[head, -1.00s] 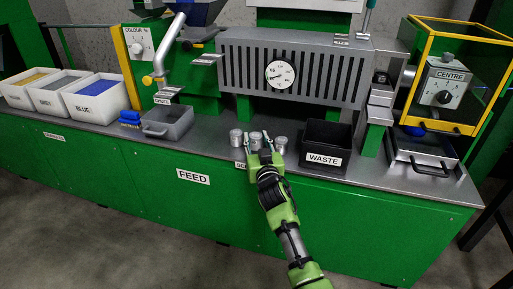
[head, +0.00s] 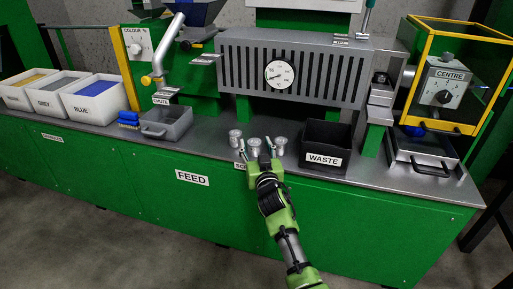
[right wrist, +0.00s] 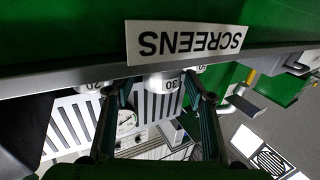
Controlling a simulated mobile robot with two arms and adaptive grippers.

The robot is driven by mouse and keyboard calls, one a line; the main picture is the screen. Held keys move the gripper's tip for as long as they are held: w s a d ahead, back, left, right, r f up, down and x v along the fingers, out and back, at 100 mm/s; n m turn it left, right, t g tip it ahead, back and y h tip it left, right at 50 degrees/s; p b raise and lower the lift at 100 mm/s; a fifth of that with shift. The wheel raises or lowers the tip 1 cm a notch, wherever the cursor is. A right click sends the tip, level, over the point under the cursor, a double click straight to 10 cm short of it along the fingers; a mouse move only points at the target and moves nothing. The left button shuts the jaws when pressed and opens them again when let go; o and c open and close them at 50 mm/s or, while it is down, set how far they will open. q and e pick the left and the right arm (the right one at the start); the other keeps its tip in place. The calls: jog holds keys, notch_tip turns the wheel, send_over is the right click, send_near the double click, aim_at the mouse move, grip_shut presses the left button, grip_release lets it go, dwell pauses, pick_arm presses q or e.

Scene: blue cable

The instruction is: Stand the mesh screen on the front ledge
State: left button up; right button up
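Three short silver cylinders stand in a row near the counter's front: left (head: 235,138), middle (head: 254,146) and right (head: 281,145). In the right wrist view, which is upside down, the cylinder marked 30 (right wrist: 166,86) shows between my fingers and one marked 20 (right wrist: 93,86) is beside it. My right gripper (head: 256,149) is open, its fingers spread around the middle cylinder; I cannot tell if they touch it. The gripper also shows in the right wrist view (right wrist: 158,95). The front ledge (head: 400,184) carries a SCREENS label (right wrist: 188,42). My left gripper is out of view.
A black WASTE bin (head: 326,145) stands right of the cylinders. A grey tray (head: 166,123) and a blue brush (head: 129,119) lie to the left. A slotted grey housing with a gauge (head: 279,74) rises behind. The counter between tray and cylinders is clear.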

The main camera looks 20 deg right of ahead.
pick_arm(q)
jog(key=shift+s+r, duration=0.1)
pick_arm(e)
jog(key=shift+r, duration=0.1)
jog(key=shift+s, duration=0.35)
jog(key=s+a+p, duration=0.2)
jog(key=s+p, duration=0.1)
jog(key=s, duration=0.8)
jog(key=s+d+f+g, duration=0.2)
jog(key=s+f+g, duration=0.2)
jog(key=s+f, duration=0.35)
jog(key=s+d+f+g, duration=0.2)
jog(key=s+f+g, duration=0.2)
jog(key=s+f, duration=0.4)
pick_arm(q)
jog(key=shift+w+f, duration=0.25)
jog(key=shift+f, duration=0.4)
pick_arm(e)
jog(key=s+a+f+n+g+y, duration=0.1)
jog(key=s+a+f+g, duration=0.1)
jog(key=s, duration=0.8)
jog(key=s+a+f+n+g+y, duration=0.1)
jog(key=s+g, duration=0.3)
jog(key=s, duration=0.7)
jog(key=shift+a+f+n, duration=0.55)
jog(key=shift+f+n, duration=0.1)
jog(key=shift+n, duration=0.05)
